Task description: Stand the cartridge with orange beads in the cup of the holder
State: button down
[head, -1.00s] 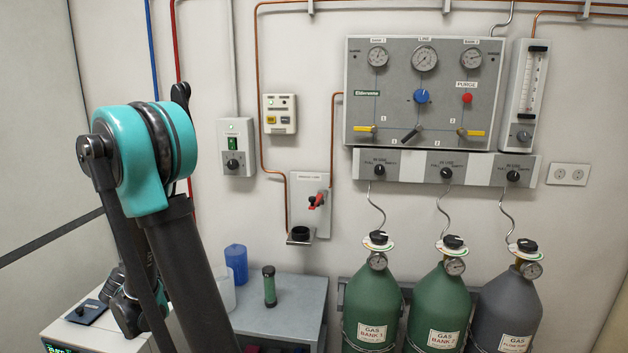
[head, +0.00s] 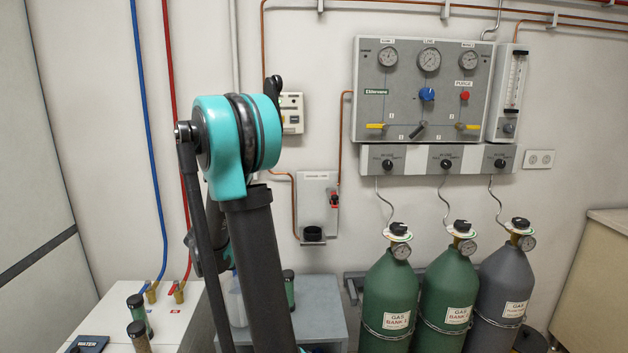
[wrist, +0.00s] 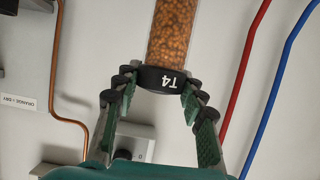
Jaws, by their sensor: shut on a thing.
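The cartridge with orange beads (wrist: 174,35) is in the wrist view. It is a clear tube with a black end cap marked T4. My gripper (wrist: 159,84) is shut on that cap, and the tube extends beyond the fingertips, out of the top of the picture. The holder (head: 319,200) is a pale wall plate with a red-handled valve. Its dark cup (head: 313,234) sits on a small ledge at the bottom and looks empty. In the head view my arm hides the gripper and held cartridge. The cup cannot be made out in the wrist view.
A cartridge (head: 289,290) stands on the grey cabinet, partly behind my arm. Two more (head: 136,308) (head: 139,335) stand on the white unit (head: 184,322) at lower left. Green gas cylinders (head: 389,290) stand right of the cabinet. Copper pipe (wrist: 54,70) runs along the wall.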

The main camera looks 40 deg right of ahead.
jog(key=s+d+r+m+g+h, duration=0.2)
jog(key=s+d+r, duration=0.1)
jog(key=d, duration=0.7)
jog(key=s+d+r+m+g+h, duration=0.1)
jog(key=s+d+r+m+g, duration=0.1)
jog(key=d, duration=0.8)
jog(key=s+d+r+m+g+h, duration=0.2)
jog(key=d+r, duration=0.4)
jog(key=d, duration=0.5)
jog(key=shift+s+m+g+h, duration=0.3)
jog(key=shift+s+m+g, duration=0.3)
jog(key=shift+s+m, duration=0.3)
jog(key=shift+w+a+f, duration=0.1)
jog(key=shift+f, duration=1.85)
jog(key=c, duration=0.8)
grip_release()
